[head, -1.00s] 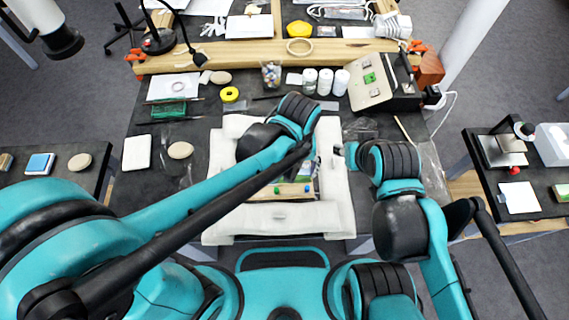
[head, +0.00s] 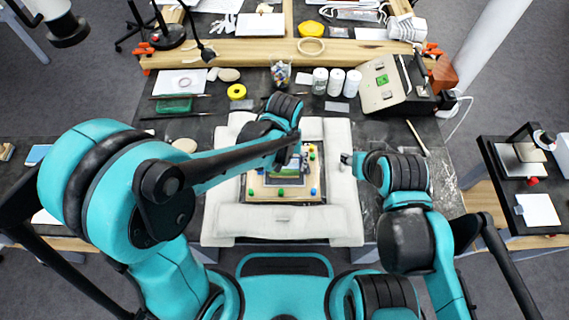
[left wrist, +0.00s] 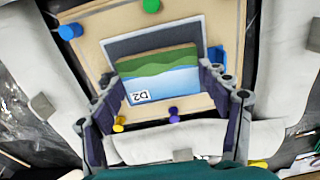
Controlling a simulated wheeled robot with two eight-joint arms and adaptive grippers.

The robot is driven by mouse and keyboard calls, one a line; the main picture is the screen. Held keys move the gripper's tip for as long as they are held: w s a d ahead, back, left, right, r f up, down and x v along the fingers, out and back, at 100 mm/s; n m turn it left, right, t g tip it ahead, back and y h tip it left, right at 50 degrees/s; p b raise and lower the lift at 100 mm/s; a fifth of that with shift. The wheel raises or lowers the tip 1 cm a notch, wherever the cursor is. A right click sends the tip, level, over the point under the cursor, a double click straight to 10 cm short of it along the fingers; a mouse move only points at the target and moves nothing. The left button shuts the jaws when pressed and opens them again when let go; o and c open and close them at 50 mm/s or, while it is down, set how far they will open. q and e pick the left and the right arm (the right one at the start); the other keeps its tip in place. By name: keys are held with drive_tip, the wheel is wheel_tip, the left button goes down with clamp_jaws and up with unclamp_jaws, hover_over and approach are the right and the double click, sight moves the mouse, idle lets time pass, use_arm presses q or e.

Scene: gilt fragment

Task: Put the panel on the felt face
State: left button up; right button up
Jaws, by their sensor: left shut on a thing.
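My left gripper (left wrist: 160,72) is shut on the panel (left wrist: 165,78), with one finger on each side edge. The panel is painted with green hills over pale blue and has a white "D2" label. In the head view my left gripper (head: 292,155) and the panel (head: 290,173) are over the wooden board. The grey felt face (left wrist: 150,38) shows beyond the panel's top edge; the panel hides the rest. I cannot tell whether the panel touches the felt. My right gripper (head: 347,159) is by the right side of the pale padding; its fingers are too small to read.
The wooden board (head: 262,190) carries several coloured pegs, including a green one (left wrist: 151,5) and a blue one (left wrist: 70,31). Pale padding (head: 228,222) surrounds it.

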use_arm(q)
drive_tip(key=shift+f, duration=0.1)
drive_tip(key=shift+f, duration=0.15)
drive_tip(key=o, duration=1.1)
